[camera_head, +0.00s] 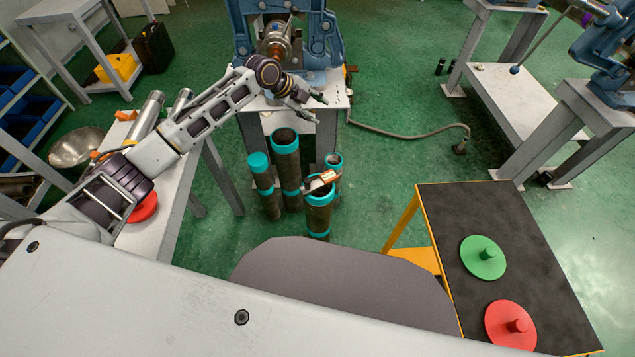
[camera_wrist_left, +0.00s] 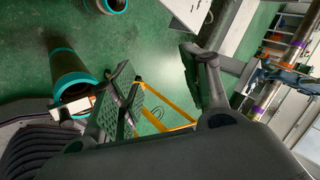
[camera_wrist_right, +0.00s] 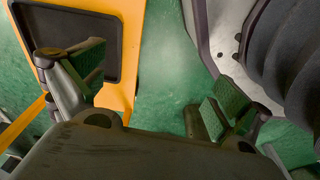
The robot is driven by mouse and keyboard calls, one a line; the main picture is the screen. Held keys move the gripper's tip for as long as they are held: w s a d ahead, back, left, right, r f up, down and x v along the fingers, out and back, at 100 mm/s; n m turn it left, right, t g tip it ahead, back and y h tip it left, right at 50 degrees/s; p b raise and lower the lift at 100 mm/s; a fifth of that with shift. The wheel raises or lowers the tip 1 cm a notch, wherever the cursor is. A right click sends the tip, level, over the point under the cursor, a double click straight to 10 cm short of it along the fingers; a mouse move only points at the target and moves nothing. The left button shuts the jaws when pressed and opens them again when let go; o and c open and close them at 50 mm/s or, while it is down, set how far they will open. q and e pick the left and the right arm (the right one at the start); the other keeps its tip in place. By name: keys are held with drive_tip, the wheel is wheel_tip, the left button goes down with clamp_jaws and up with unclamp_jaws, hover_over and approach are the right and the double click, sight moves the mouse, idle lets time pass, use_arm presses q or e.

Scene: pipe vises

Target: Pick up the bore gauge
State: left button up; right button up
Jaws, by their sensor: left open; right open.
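A small white and orange-red object (camera_head: 322,180) lies across the mouth of a front pipe; it may be the bore gauge, but it is too small to be sure. It also shows in the left wrist view (camera_wrist_left: 78,105), beside one finger and partly hidden. My left gripper (camera_head: 312,106) is open and empty, above and beyond the pipes in the head view, apart from the object. Its fingers show in the left wrist view (camera_wrist_left: 160,88). My right gripper (camera_wrist_right: 155,90) is open and empty in the right wrist view; it is out of the head view.
Several dark pipes with teal ends (camera_head: 286,165) stand on the green floor before a vise stand (camera_head: 335,92). At right, a black-topped table (camera_head: 470,215) holds a green disc (camera_head: 483,257) and a red disc (camera_head: 510,325). A bench with metal parts (camera_head: 182,185) stands left.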

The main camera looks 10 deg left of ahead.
use_arm(q)
drive_tip(key=s+f+g, duration=0.3)
drive_tip(key=s+g, duration=0.2)
drive_tip(key=s, duration=0.4)
drive_tip(key=g+y, duration=0.2)
drive_tip(key=g, duration=0.1)
approach(305, 179)
wheel_tip(305, 179, up, 3)
drive_tip(key=shift+a+f+m, duration=0.15)
drive_tip(key=shift+a+m, duration=0.15)
drive_tip(key=shift+a, duration=0.2)
use_arm(e)
drive_tip(key=shift+w+a+t, duration=0.1)
drive_tip(key=shift+w+t, duration=0.3)
drive_tip(key=shift+w, duration=0.55)
use_arm(q)
drive_tip(key=b+x, duration=0.1)
drive_tip(key=x, duration=0.7)
drive_tip(key=shift+w, duration=0.15)
drive_tip(key=shift+d+f, duration=0.1)
drive_tip(key=shift+f, duration=0.2)
use_arm(e)
drive_tip(key=r, duration=0.1)
drive_tip(key=w+a+r, duration=0.1)
drive_tip(key=r, duration=0.1)
drive_tip(key=shift+w+a+r, duration=0.15)
drive_tip(key=shift+a+r, duration=0.1)
drive_tip(key=shift+r, duration=0.1)
